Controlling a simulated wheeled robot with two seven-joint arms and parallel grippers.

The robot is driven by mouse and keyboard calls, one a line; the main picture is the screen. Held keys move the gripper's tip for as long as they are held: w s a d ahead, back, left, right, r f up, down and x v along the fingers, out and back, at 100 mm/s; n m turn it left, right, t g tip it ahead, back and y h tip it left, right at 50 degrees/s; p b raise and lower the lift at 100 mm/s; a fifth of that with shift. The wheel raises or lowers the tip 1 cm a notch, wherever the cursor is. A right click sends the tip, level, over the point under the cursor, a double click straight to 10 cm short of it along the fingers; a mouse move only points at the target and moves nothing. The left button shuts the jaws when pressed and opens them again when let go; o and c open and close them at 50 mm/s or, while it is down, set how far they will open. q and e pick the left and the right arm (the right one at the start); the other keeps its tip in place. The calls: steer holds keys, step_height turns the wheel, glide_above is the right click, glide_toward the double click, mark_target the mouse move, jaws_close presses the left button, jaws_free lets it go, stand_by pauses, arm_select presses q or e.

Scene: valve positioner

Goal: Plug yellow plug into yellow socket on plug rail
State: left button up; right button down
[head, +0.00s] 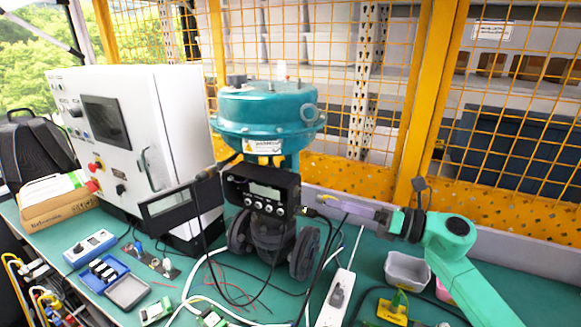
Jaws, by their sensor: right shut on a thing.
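My right gripper (336,203) reaches in from the right, pointing left, with its tips just right of the valve positioner (262,190). It is shut on a small yellow piece (327,197), which looks like the yellow plug; the fingers hide most of it. Dark cables hang close to the tips. The positioner is a black box with a display and round knobs, mounted below a teal actuator (268,107). I cannot clearly make out the plug rail or its yellow socket. My left gripper is not in view.
A white power strip (334,305), a grey bin (408,268) and a yellow block (392,309) stand front right. Loose cables cross the green table (185,270). A white control cabinet (150,140) stands left, with a blue case (104,270) before it. Yellow mesh fencing closes the back.

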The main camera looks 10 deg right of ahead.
steer(key=x, duration=0.1)
steer(key=p+x, duration=0.1)
steer(key=x, duration=0.1)
steer(key=shift+r, duration=0.3)
steer(key=shift+w+a+f, duration=0.15)
steer(key=shift+a, duration=0.1)
steer(key=shift+f, duration=0.1)
